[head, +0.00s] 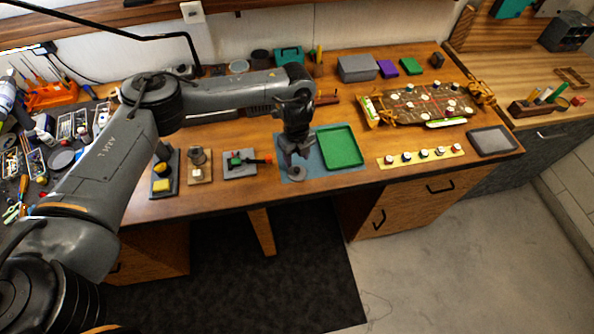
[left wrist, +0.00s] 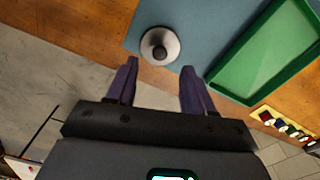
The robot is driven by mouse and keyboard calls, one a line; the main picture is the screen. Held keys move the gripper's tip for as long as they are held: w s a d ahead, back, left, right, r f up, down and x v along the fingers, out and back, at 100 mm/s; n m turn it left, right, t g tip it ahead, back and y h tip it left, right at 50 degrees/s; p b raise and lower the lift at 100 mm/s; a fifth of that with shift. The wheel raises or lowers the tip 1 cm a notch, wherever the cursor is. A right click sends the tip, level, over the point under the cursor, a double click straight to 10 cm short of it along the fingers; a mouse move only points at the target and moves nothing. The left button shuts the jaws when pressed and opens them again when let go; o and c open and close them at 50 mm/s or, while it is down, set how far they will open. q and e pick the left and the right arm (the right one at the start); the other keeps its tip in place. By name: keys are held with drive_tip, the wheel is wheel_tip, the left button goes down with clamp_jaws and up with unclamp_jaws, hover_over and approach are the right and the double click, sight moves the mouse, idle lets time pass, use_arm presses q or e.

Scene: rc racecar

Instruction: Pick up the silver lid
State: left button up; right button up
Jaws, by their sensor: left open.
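The silver lid (left wrist: 160,46) is a round disc with a dark knob in its middle. It lies on the blue-grey mat (left wrist: 200,12), close to the mat's front edge. In the head view the lid (head: 296,173) shows just below my left gripper (head: 293,160). In the left wrist view the fingers of my left gripper (left wrist: 158,88) are open and apart, with the lid ahead of the gap between them. Nothing is between the fingers. My right gripper is in neither view.
A green tray (head: 339,166) stands right beside the lid, on the mat. A board with a red-handled tool (head: 247,161) lies to the left. A strip of knobs (head: 420,162) and a grey tray (head: 493,141) lie to the right. The desk's front edge is close to the lid.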

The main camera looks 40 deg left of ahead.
sight(297, 169)
use_arm(q)
drive_tip(key=shift+d+f+p, duration=0.1)
drive_tip(key=shift+f+p, duration=0.85)
drive_tip(key=shift+f, duration=1.9)
clamp_jaws()
